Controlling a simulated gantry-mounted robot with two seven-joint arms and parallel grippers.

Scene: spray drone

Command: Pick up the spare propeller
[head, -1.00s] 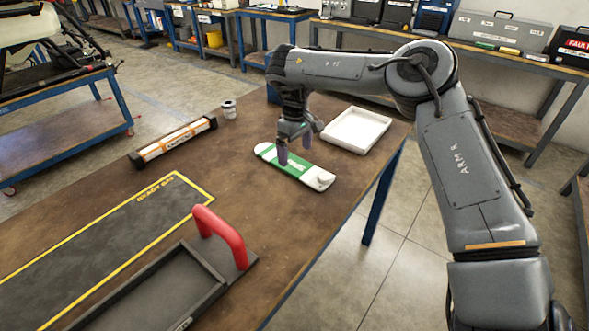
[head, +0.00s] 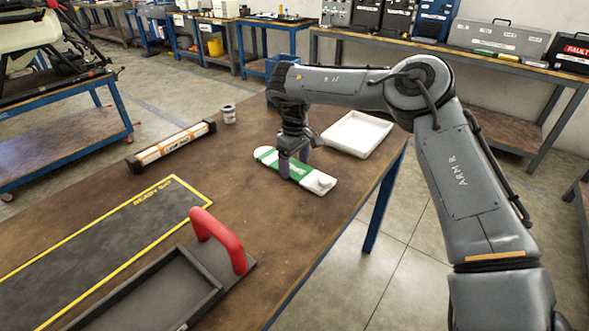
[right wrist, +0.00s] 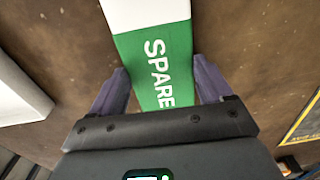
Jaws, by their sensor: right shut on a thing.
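The spare propeller (head: 312,178) is a long white piece with a green band lettered SPARE. It lies flat on the brown workbench, with a small raised hub at its near right end. My right gripper (head: 294,164) is down over its middle, fingers pointing downward. In the right wrist view the spare propeller (right wrist: 156,55) runs between the two purple fingers of the right gripper (right wrist: 158,90), one on each side of the green band. The gripper is shut on it. My left gripper is not in view.
An empty white tray (head: 331,142) stands just right of the propeller. An orange-and-white tube (head: 172,147) and a small can (head: 229,114) lie to the left. A dark mat (head: 100,235) with yellow edging and a black tray with a red handle (head: 218,240) are nearer.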

